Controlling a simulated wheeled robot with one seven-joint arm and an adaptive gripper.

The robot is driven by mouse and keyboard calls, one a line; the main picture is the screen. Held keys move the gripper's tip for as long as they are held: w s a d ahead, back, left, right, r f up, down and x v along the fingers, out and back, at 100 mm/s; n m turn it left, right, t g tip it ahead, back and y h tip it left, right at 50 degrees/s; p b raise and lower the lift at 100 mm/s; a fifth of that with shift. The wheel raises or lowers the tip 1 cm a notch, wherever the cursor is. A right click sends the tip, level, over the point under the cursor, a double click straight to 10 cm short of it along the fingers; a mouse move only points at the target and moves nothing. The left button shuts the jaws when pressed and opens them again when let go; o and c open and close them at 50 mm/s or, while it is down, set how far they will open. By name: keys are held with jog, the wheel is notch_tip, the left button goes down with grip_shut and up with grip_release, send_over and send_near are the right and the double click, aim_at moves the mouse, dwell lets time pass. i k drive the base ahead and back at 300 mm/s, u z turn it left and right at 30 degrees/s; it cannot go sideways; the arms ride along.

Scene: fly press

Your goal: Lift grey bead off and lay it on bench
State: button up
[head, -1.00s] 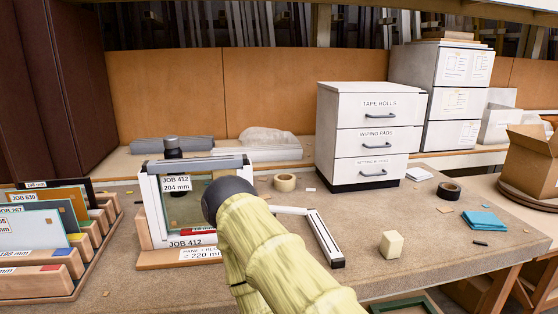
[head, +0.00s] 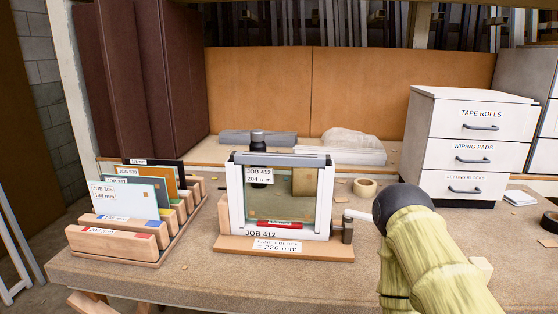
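The grey bead (head: 282,159) lies along the top of the upright white frame (head: 236,200) marked JOB 412, reaching across its full width. The frame holds a glass pane (head: 282,194) and stands on a wooden base (head: 228,243) on the bench (head: 190,262). My arm comes in at the lower right, with its dark rounded end to the right of the frame and clear of the bead. My gripper does not show; I cannot tell its state.
A rack of panes (head: 118,248) stands left of the frame. A tape roll (head: 365,187), a pale strip (head: 357,214) and a small dark block (head: 347,232) are right of it. White drawers (head: 470,125) stand behind my arm. Bare bench lies between rack and frame.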

aim_at(314, 160)
jog(key=k, duration=0.5)
jog(key=z, duration=1.6)
jog(key=i, duration=0.85)
jog(key=u, duration=1.95)
